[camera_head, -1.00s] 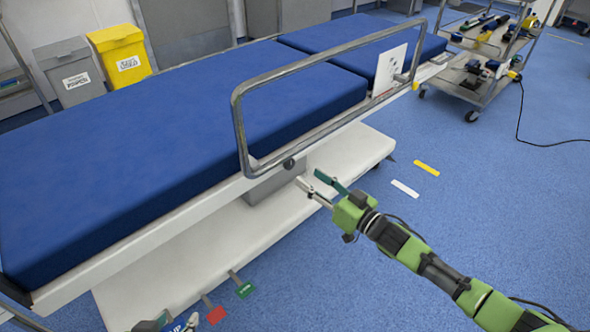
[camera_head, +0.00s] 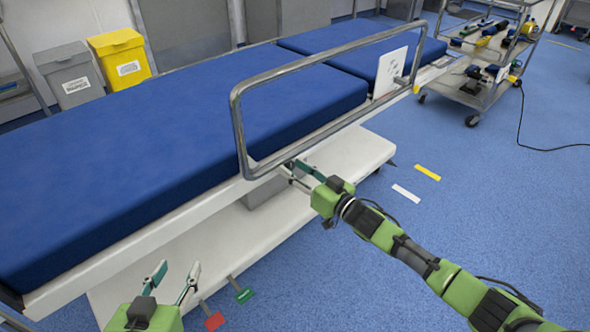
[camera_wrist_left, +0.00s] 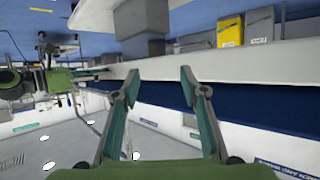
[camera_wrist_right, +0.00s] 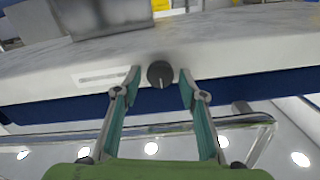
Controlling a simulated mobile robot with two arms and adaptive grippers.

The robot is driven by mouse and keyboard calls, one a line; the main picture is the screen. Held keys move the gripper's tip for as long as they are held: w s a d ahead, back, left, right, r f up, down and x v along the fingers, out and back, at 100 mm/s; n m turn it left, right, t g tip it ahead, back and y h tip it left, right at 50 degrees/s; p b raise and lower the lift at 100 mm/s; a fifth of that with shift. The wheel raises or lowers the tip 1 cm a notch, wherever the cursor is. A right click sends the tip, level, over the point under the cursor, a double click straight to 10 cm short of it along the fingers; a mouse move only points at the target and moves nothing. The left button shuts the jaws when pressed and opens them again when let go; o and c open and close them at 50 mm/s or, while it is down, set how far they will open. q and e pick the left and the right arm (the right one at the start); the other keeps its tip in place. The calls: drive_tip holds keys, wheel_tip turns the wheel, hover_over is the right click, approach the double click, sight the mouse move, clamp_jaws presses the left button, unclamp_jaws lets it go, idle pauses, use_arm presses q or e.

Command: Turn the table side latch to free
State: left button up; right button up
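The table side latch is a round dark knob (camera_wrist_right: 160,74) on the white side edge of the operating table, seen in the right wrist view. A light mark on the knob points toward the bottom of that picture. My right gripper (camera_wrist_right: 160,72) is open, its fingertips on either side of the knob with a visible gap each side. In the head view my right gripper (camera_head: 292,168) is at the table edge by the rail's lower corner and hides the knob. My left gripper (camera_head: 178,268) is open and empty, low in front of the table; its fingers also show in the left wrist view (camera_wrist_left: 158,72).
A metal side rail (camera_head: 237,125) rises above the blue mattress (camera_head: 150,130). A white label (camera_wrist_right: 102,78) is beside the knob. Red (camera_head: 214,321) and green (camera_head: 245,295) tags are near my left gripper.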

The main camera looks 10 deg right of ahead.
drive_tip(key=c, duration=0.7)
